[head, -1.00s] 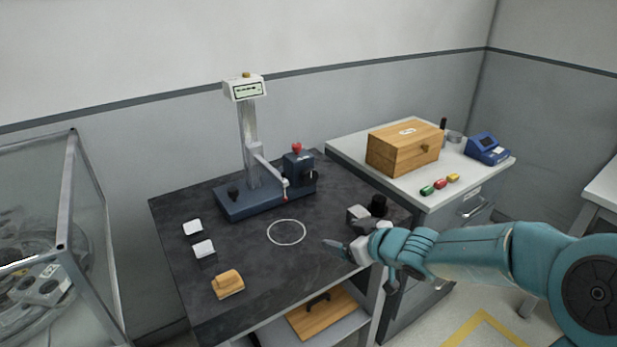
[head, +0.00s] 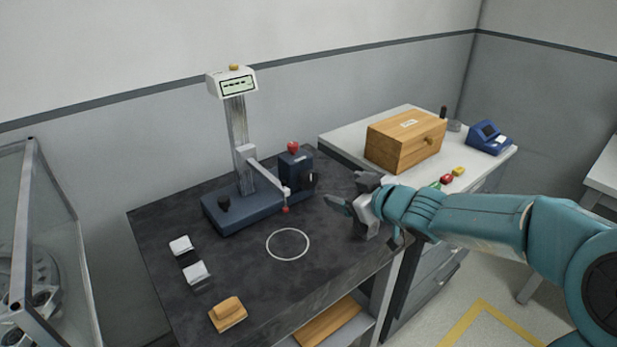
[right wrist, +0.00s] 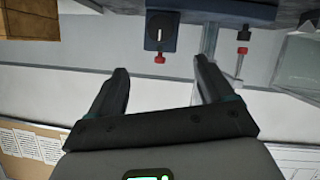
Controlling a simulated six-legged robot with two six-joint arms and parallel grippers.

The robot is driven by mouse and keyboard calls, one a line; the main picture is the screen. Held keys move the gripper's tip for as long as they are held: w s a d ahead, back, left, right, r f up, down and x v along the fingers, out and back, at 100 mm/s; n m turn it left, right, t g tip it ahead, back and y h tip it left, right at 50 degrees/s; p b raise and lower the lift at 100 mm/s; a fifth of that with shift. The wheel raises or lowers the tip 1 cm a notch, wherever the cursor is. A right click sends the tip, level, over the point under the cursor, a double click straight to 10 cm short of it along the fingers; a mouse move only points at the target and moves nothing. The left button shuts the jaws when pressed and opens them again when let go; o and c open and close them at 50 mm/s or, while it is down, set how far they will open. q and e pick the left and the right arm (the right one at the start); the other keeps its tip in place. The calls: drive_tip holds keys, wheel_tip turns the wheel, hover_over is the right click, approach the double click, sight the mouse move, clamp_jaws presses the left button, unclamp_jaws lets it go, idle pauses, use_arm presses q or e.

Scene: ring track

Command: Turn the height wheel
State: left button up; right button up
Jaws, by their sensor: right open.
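The measuring stand has a blue base (head: 225,213), a grey column and a small display (head: 237,84). A dark box with a red knob (head: 293,147) stands at the base's right end. A black round wheel (head: 313,180) sits on the box's right side; I take it for the height wheel. In the right wrist view, upside down, it is a black dial with a white mark (right wrist: 158,32), above the gap between my fingertips. My right gripper (head: 352,194) is open and empty, to the right of the wheel and apart from it. My left gripper is out of view.
The probe arm (head: 268,178) with a red tip reaches over the dark table (head: 235,265), near a white ring mark (head: 288,244). A wooden box (head: 404,142) stands on the right cabinet.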

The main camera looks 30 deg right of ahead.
drive_tip(key=b, duration=0.2)
approach(310, 179)
drive_tip(key=x, duration=0.8)
drive_tip(key=shift+w+f+b, duration=0.15)
drive_tip(key=shift+w+b, duration=0.1)
drive_tip(key=shift+b, duration=0.1)
drive_tip(key=shift+w, duration=0.3)
drive_tip(key=shift+w+f, duration=0.1)
drive_tip(key=c, duration=1)
drive_tip(key=shift+c, duration=0.2)
